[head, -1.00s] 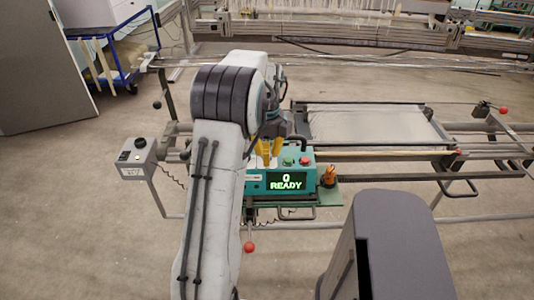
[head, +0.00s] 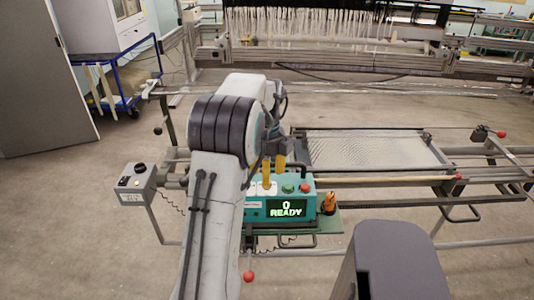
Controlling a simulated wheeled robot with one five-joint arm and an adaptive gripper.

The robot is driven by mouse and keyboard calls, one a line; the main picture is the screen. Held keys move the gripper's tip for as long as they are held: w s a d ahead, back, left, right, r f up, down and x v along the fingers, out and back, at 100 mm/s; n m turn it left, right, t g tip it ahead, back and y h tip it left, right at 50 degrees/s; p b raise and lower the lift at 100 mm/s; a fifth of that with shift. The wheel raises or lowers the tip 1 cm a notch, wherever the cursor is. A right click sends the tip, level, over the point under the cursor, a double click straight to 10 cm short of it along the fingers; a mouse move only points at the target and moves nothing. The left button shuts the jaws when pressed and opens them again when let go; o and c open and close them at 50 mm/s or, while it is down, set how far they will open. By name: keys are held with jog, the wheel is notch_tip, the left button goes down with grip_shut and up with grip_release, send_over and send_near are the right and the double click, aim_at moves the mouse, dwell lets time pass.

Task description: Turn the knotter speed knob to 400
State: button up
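The knotter is a teal box (head: 256,211) on a green plate, with a lit display (head: 286,208) that reads "0 READY". A green button (head: 288,188) and a red button (head: 305,188) sit on its top. My gripper (head: 274,182) has yellow fingers pointing down over the left part of the knotter's top, with a gap showing between them. The speed knob is not visible; my arm and gripper cover that side. I cannot tell whether the fingertips touch anything.
A grey control box (head: 136,184) with a dial stands at left. An orange item (head: 329,203) stands right of the knotter. Frame rails and a flat panel (head: 372,150) lie behind. A blue cart (head: 112,90) stands at back left.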

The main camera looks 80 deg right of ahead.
notch_tip(320, 180, up, 9)
dwell(0.4)
jog(key=shift+f, duration=0.1)
